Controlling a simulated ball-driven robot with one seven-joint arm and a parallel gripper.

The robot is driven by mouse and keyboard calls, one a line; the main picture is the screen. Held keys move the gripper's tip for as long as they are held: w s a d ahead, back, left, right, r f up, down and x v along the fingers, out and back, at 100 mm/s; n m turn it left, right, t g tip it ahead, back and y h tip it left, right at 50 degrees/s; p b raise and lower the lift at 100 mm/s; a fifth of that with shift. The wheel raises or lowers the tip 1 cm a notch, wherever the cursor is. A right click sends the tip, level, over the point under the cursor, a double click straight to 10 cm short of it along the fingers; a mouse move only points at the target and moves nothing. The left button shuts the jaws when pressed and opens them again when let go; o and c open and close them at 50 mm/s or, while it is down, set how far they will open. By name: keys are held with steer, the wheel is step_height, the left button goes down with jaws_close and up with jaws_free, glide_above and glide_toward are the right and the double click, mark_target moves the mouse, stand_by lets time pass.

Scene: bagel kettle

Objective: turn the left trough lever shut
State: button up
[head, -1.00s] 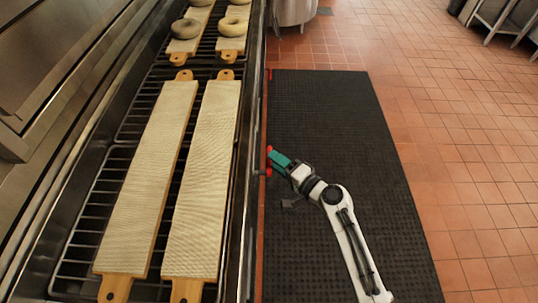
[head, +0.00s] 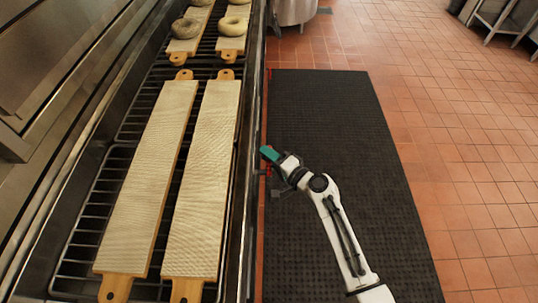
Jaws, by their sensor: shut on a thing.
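My gripper (head: 269,154), with green fingers at the end of my white arm, is at the right side wall of the trough (head: 248,190). It is shut on the trough lever, which is mostly hidden by the fingers. A small red part (head: 267,170) shows just below the fingers at the wall. The lever's exact angle cannot be made out.
Two long cloth-covered boards (head: 205,180) lie on the rack inside the trough. Bagels (head: 232,26) sit on shorter boards farther off. Another small red part (head: 269,74) is on the wall farther away. A black mat (head: 330,120) covers open floor to the right.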

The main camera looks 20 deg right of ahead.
jaws_close()
